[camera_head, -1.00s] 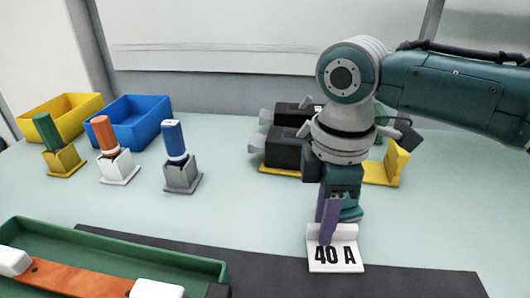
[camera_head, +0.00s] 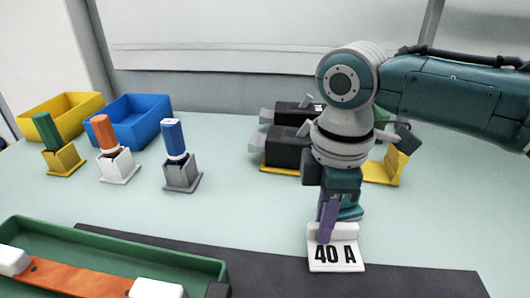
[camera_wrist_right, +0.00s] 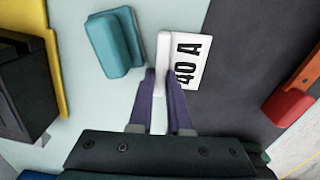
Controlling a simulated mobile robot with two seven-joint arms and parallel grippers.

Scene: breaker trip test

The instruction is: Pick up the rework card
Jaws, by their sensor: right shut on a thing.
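A white card (camera_head: 335,255) printed "40 A" has a raised white back edge and stands at the edge of the dark strip. No word "rework" can be read on it. My right gripper (camera_head: 325,236) points down at the card, its purple fingers at the raised edge. In the right wrist view the fingers (camera_wrist_right: 163,84) are on both sides of the card's white upright part (camera_wrist_right: 163,52), shut on it, and the printed face (camera_wrist_right: 188,50) lies beside them. The card looks still at table level. My left gripper is not in view.
A teal block (camera_wrist_right: 112,45) stands close beside the card. Black breakers (camera_head: 288,148) on a yellow base are behind my right arm. A green tray (camera_head: 120,250) is front left. Green, orange and blue handled tools (camera_head: 173,140) stand in holders before yellow and blue bins (camera_head: 130,122).

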